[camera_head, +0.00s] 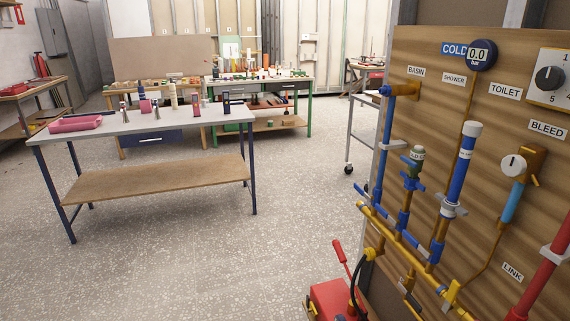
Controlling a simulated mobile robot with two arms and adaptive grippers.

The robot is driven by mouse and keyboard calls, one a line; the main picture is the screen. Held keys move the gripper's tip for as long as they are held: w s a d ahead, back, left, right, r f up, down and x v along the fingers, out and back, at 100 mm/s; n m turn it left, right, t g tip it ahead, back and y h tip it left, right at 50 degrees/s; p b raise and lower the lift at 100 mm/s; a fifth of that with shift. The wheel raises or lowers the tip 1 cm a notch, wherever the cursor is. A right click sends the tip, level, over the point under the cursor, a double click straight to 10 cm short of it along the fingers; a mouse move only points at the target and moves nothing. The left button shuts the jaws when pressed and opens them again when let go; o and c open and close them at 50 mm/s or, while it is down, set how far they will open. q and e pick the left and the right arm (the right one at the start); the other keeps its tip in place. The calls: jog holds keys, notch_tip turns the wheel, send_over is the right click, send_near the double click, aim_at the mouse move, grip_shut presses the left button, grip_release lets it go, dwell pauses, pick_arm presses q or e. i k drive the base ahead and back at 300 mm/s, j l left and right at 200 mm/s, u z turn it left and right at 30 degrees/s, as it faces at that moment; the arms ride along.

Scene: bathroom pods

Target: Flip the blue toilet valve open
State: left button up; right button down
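A wooden panel (440,75) on the right carries cold-water pipes with labels BASIN, SHOWER, TOILET (505,91) and BLEED. Small blue valve handles sit low along the brass manifold (397,236). One blue handle (419,245) is at the foot of the thick blue pipe with a white cap (465,150), the branch nearest below the TOILET label. I cannot tell for sure that it is the toilet valve, or whether it is open or shut. Neither of my grippers is in view.
A red pump box (332,300) with a raised red lever stands on the floor before the panel. A yellow handle (451,294) is at the manifold's lower end. A grey workbench (150,122) stands at left. The speckled floor (200,270) between is clear.

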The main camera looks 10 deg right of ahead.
aim_at(414, 242)
jog(key=z, duration=1.25)
